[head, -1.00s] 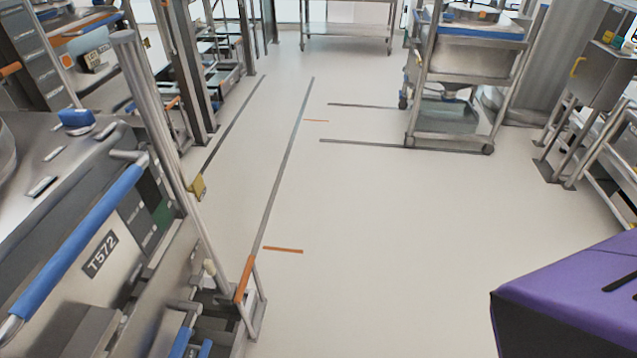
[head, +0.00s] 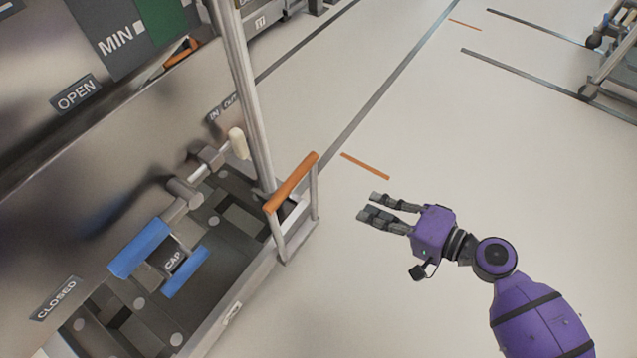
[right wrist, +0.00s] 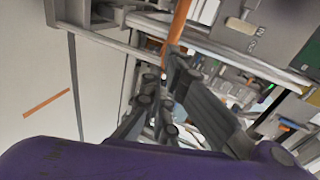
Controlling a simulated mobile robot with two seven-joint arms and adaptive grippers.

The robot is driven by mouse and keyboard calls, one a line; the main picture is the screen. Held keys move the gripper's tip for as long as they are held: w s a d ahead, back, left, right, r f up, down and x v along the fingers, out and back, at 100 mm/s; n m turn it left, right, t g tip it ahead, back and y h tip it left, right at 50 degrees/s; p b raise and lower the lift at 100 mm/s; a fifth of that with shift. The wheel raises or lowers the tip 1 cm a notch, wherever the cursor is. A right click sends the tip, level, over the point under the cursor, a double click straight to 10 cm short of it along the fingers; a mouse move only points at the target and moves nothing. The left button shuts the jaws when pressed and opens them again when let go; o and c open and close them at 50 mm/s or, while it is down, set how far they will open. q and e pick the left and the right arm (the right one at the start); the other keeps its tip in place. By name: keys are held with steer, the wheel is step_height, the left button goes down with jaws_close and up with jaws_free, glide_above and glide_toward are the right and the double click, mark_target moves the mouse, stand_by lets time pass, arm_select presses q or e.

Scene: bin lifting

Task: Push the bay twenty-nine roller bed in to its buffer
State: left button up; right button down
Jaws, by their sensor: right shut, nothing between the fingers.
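A low steel-framed bed (head: 228,312) with a dark floor runs under the grey machine at the left of the head view. An upright handle with an orange grip bar (head: 291,183) stands at its near right end; the bar also shows in the right wrist view (right wrist: 179,22). I read no bay number, and the buffer cannot be picked out. My right gripper (head: 368,203) is shut and empty, above the floor to the right of the handle, fingers pointing left toward it. In the right wrist view my fingers (right wrist: 152,98) appear just below the bar, apparently apart from it. My left gripper is out of view.
The machine carries OPEN (head: 76,94) and CLOSED (head: 56,299) labels. An orange floor mark (head: 365,166) lies beyond my gripper. A wheeled cart (head: 612,70) is at upper right; open floor lies between.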

steer(key=w+y+b, duration=0.1)
steer(key=w+b, duration=0.1)
steer(key=w, duration=0.1)
glide_toward(307, 169)
steer(key=b+x, duration=0.1)
steer(key=x, duration=0.5)
steer(key=shift+w+a+f, duration=0.1)
steer(key=shift+w+f, duration=0.05)
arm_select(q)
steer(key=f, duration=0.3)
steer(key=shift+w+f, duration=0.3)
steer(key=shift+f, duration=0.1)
arm_select(e)
steer(key=shift+w+a, duration=0.15)
steer(key=shift+a, duration=0.1)
